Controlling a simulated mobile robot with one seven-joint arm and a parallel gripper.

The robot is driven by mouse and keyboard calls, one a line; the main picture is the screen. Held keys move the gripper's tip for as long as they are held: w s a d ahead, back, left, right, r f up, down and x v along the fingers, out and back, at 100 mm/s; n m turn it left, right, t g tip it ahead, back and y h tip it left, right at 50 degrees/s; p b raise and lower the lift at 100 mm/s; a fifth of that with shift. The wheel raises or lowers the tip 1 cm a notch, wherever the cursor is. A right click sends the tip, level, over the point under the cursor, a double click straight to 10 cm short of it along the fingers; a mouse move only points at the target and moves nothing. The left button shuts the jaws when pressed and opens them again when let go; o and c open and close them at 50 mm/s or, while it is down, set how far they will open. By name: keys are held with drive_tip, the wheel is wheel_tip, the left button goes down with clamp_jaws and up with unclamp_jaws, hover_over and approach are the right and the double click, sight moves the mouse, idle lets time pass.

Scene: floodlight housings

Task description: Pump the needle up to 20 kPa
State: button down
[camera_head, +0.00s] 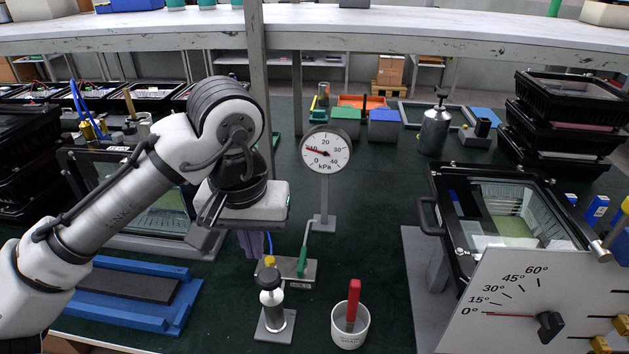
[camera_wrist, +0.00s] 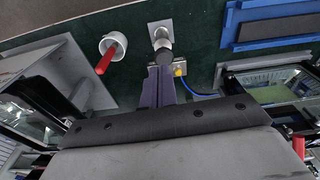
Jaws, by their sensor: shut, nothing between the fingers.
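The round white gauge (camera_head: 326,150) stands on a grey post; its scale reads 0 to 40 kPa and its red needle points left, near the 10. In front of it is a pump-like metal cylinder (camera_head: 272,318) with a black knob (camera_head: 269,278), upright on a grey plate; the wrist view also shows the black knob (camera_wrist: 165,53). Behind it lies a metal block (camera_head: 288,270) with a green lever (camera_head: 304,261) and a yellow fitting (camera_head: 270,261). My gripper (camera_head: 252,255) is shut and empty, pointing down; in the wrist view its fingertips (camera_wrist: 160,69) appear beside the knob. Contact cannot be told.
A white cup (camera_head: 350,328) with a red-handled tool stands right of the cylinder. A blue tray (camera_head: 133,295) lies at left. An angle-scale panel (camera_head: 540,300) and glazed housing (camera_head: 510,215) fill the right. A shelf post (camera_head: 257,70) rises behind my arm. Green bench between cup and housing is clear.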

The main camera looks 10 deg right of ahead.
sight(268, 277)
drive_tip(key=w+f, duration=0.1)
drive_tip(key=w+d+f+p, duration=0.1)
drive_tip(key=w+f, duration=0.1)
drive_tip(key=shift+w+f+p, duration=0.3)
idle(0.3)
drive_tip(key=f+b, duration=0.7)
drive_tip(key=shift+w, duration=0.3)
